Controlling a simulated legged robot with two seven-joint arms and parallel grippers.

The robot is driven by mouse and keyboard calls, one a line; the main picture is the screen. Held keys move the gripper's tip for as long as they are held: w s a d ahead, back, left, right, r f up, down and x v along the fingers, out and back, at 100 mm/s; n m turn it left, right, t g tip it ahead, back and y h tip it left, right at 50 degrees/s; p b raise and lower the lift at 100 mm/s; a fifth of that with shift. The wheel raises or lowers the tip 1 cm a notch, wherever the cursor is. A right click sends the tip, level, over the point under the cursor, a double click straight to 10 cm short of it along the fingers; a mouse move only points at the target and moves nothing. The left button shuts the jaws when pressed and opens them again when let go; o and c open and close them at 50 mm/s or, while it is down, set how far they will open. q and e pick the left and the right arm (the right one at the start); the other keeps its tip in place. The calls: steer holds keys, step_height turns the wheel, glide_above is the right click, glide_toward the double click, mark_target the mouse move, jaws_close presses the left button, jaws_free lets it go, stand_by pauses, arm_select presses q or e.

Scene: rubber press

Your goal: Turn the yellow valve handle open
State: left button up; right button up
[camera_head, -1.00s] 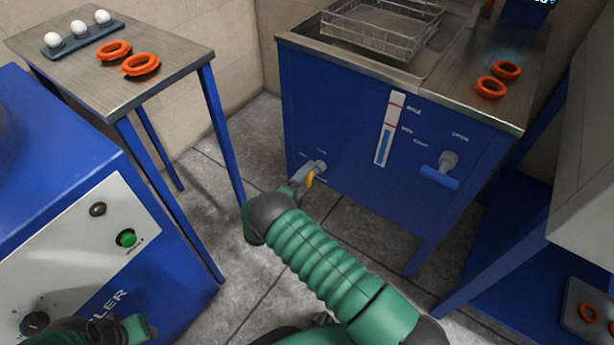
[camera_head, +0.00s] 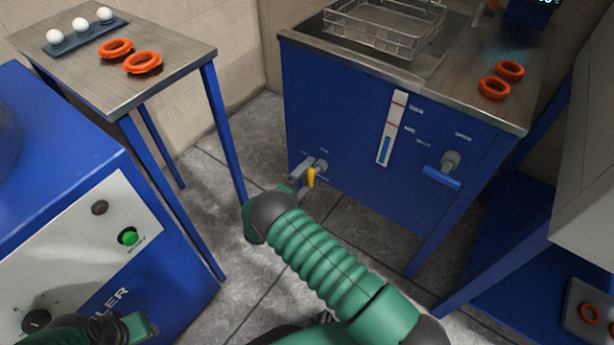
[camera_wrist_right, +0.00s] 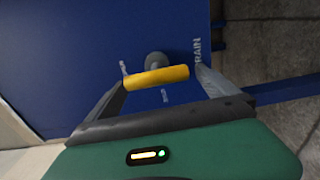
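The yellow valve handle (camera_head: 311,177) is low on the blue front of the sink cabinet (camera_head: 380,140), left of centre. My right gripper (camera_head: 303,175) reaches it, with the forearm hiding part of the floor. In the right wrist view the yellow handle (camera_wrist_right: 156,77) lies crosswise between the two spread fingers of the right gripper (camera_wrist_right: 162,80). One finger is near each end of it; firm contact cannot be told. A grey valve stem (camera_wrist_right: 155,60) is behind it, beside a DRAIN label. Part of my left arm shows at the bottom left; its fingers cannot be made out.
A blue-handled valve (camera_head: 442,176) is at the cabinet's right. A level gauge (camera_head: 393,128) is between the valves. A table (camera_head: 165,65) with orange rings stands left, above a blue machine (camera_head: 60,170). Another blue frame is at right. Open floor lies between.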

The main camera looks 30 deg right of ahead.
steer(key=p+v, duration=0.4)
steer(key=v, duration=1.3)
steer(key=shift+p, duration=0.4)
steer(key=shift+d, duration=0.1)
